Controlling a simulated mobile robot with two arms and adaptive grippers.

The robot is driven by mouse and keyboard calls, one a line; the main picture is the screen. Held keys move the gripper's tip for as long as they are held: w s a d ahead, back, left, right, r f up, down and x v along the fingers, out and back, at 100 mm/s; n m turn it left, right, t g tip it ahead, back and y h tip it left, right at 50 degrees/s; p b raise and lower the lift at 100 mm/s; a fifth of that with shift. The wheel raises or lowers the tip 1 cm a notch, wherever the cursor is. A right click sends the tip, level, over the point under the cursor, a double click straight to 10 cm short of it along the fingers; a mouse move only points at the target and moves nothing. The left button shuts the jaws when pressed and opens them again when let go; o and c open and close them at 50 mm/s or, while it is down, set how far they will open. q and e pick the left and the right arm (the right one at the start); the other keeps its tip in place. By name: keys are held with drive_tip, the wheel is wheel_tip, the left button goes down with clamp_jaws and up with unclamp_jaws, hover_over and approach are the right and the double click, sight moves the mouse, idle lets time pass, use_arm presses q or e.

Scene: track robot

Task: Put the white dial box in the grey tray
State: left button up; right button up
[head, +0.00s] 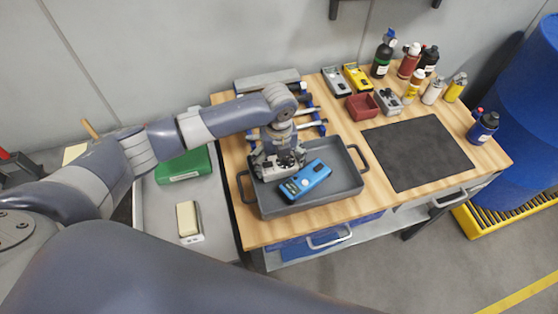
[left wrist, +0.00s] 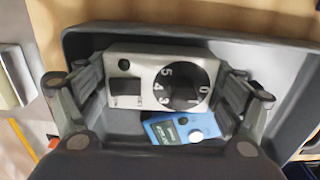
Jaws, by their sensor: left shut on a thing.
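The white dial box (left wrist: 143,68) shows its black dial and dark square panel in the left wrist view, between the two fingers. In the head view the white dial box (head: 267,171) is partly hidden under my left gripper (head: 279,163). My left gripper (left wrist: 160,105) is shut on the box. The box is within the outline of the grey tray (head: 302,206); I cannot tell if it touches the tray floor. A blue meter (head: 306,180) lies in the tray, right beside the box, and also shows in the left wrist view (left wrist: 182,130). My right gripper is not in view.
A dark mat (head: 418,152) lies right of the tray. Behind are a red bin (head: 362,107), a yellow meter (head: 357,77), a grey device (head: 336,82) and several bottles. A green case (head: 183,167) and a cream device (head: 188,220) lie on the left surface.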

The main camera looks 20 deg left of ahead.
sight(279, 162)
use_arm(q)
drive_tip(key=shift+f, duration=0.2)
drive_tip(key=o, duration=1.2)
drive_tip(key=shift+r, duration=0.25)
drive_tip(key=shift+r+b, duration=1)
drive_tip(key=shift+r, duration=4.9)
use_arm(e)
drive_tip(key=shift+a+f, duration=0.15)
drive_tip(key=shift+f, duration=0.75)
